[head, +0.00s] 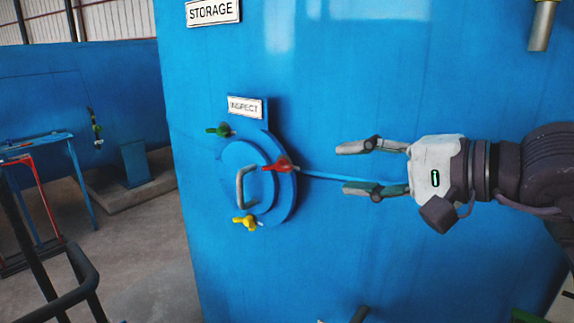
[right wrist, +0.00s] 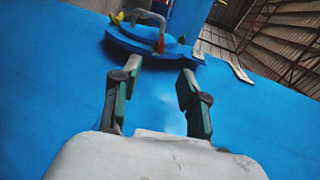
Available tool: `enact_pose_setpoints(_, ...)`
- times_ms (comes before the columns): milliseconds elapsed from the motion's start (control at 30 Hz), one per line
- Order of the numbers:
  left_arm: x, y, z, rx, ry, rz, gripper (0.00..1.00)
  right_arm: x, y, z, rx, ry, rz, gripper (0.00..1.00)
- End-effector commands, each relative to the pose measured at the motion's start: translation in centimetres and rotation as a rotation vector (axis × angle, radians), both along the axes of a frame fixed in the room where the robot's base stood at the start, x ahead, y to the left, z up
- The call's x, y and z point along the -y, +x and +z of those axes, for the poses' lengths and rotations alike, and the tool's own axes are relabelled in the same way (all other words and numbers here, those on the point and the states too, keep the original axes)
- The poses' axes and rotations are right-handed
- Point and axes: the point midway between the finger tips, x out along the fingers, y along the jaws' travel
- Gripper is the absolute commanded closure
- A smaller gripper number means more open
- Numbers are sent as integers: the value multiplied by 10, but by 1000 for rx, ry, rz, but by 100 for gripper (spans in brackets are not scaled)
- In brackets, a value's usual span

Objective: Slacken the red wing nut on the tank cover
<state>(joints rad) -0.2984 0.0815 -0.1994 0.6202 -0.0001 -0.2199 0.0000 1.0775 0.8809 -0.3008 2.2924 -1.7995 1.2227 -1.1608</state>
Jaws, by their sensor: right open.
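The red wing nut (head: 282,164) sits at the right edge of the round blue tank cover (head: 232,158); it also shows in the right wrist view (right wrist: 160,43). A green wing nut (head: 220,129) is at the cover's upper left and a yellow one (head: 244,221) at its bottom. The cover has a grey handle (head: 240,187). My right gripper (head: 345,168) is open and empty, to the right of the red wing nut and apart from it, fingers pointing at it. In the right wrist view the nut lies beyond the gap between the fingertips (right wrist: 160,68). My left gripper is not in view.
A thin light-blue bar (head: 330,177) runs from the cover's right side towards my lower finger. An INSPECT sign (head: 245,107) is above the cover. A grey pipe (head: 542,25) hangs at the upper right. Dark railing (head: 75,290) stands at the lower left.

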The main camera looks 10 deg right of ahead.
Motion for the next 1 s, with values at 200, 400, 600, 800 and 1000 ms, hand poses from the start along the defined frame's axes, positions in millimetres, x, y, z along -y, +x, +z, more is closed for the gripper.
enact_pose_setpoints(200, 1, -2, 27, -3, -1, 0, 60, -33, 30, -6, -6, 3, 8, 56)
enact_pose_setpoints(400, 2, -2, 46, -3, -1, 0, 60, -61, 59, -17, -8, 5, 7, 56)
enact_pose_setpoints(600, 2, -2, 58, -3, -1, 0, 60, -79, 77, -25, -5, 4, 6, 56)
enact_pose_setpoints(800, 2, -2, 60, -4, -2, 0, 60, -86, 84, -30, -3, 3, 4, 56)
enact_pose_setpoints(1000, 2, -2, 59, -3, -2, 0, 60, -86, 84, -31, -2, 2, 4, 56)
